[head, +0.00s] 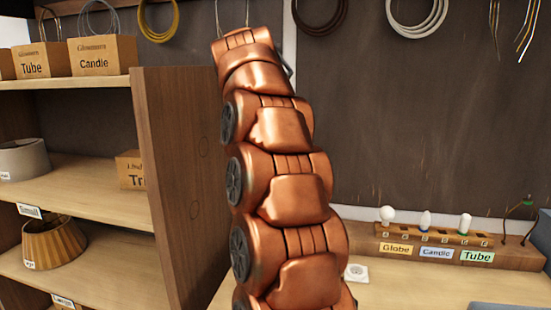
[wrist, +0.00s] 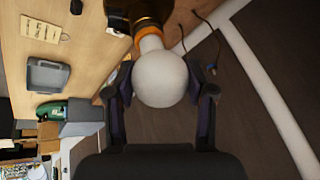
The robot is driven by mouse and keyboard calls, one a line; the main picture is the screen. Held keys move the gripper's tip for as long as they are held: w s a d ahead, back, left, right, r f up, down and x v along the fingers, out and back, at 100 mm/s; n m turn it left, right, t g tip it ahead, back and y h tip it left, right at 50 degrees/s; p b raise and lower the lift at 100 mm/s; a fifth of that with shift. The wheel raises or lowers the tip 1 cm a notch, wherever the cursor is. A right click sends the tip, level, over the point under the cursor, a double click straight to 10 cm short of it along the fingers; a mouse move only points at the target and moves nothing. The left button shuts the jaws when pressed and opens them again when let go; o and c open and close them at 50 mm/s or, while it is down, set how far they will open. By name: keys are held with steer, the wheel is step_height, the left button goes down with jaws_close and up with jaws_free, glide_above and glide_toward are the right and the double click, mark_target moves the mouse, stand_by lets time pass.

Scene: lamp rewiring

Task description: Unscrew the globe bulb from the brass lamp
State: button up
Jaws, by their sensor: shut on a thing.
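The white globe bulb (wrist: 161,82) is in the middle of the wrist view, with its narrow neck toward the lamp. My gripper (wrist: 163,90) is shut on the bulb, one dark finger on each side of the globe. The brass lamp (wrist: 138,10) shows at the top edge as a dark body with an orange-gold collar. The bulb's neck meets this collar. I cannot tell how far the base sits in the socket. In the head view my copper arm fills the middle, and neither the gripper nor the held bulb shows.
A wooden rack (head: 430,234) with Globe, Candle and Tube labels holds several bulbs at right. A shelf unit (head: 180,190) with boxes and lampshades stands at left. A grey tray (wrist: 47,74) lies on the bench in the wrist view. A dark cord (wrist: 212,50) runs beside the lamp.

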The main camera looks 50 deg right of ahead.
steer(key=n+t+p, duration=0.1)
steer(key=n, duration=0.2)
steer(key=shift+s+r+y, duration=0.1)
steer(key=shift+r+y, duration=0.05)
steer(key=shift+y, duration=0.25)
steer(key=shift+f+n+t+p, duration=0.25)
steer(key=shift+n+t+p, duration=0.15)
steer(key=shift+n, duration=0.5)
steer(key=shift+r+n+t+y+p, duration=0.3)
steer(key=shift+n+t+y+p, duration=0.15)
steer(key=shift+n+p, duration=0.7)
steer(key=n+t+y+p, duration=0.1)
steer(key=n+p, duration=0.1)
steer(key=n, duration=0.2)
steer(key=shift+p, duration=0.3)
steer(key=shift+f+n+y+p, duration=0.1)
steer(key=shift+n+y+p, duration=0.35)
steer(key=shift+n, duration=0.2)
steer(key=shift+f, duration=0.15)
